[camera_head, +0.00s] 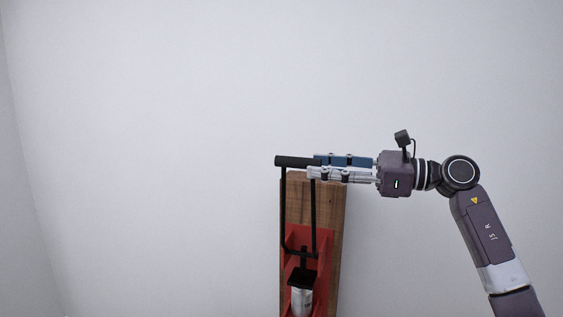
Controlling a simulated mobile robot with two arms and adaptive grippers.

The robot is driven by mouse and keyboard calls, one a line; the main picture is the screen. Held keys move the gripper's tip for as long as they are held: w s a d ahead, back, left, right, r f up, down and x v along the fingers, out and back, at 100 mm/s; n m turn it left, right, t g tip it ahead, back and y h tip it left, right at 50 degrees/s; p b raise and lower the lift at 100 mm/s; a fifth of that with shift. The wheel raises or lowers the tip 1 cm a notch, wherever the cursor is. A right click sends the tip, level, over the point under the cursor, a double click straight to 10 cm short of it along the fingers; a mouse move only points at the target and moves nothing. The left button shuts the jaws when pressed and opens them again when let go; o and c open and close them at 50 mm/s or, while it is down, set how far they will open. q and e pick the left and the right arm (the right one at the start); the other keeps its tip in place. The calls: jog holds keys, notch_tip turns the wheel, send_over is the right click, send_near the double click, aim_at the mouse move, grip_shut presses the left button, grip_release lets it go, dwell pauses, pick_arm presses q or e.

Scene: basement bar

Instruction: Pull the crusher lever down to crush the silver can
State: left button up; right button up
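The can crusher has a red metal body (294,242) on an upright wooden board (329,205). Its black lever (293,161) is raised, with a horizontal handle at the top and two thin bars running down to the crusher. The silver can (302,300) stands upright in the red body under a black pressing block (302,279); its lower end is cut off by the picture edge. My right gripper (314,167) reaches in from the right, its two fingers around the right part of the handle. It looks closed on it. My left gripper is not in view.
A plain pale wall (150,140) fills the background, with a corner at the far left. The space left of the crusher and above the handle is clear.

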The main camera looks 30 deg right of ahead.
aim_at(295, 164)
jog(key=p+x, duration=0.2)
jog(key=x, duration=0.1)
jog(key=shift+a+r+p, duration=0.1)
jog(key=shift+r+p, duration=0.2)
jog(key=shift+r, duration=0.05)
jog(key=x, duration=0.2)
jog(key=p+x, duration=0.1)
jog(key=shift+w+f, duration=0.1)
jog(key=shift+f, duration=0.15)
jog(key=shift+w+a, duration=0.1)
jog(key=shift+f, duration=0.1)
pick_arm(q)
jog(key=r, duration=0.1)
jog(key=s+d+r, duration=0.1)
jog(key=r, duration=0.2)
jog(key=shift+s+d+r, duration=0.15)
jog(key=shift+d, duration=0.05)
pick_arm(e)
grip_shut()
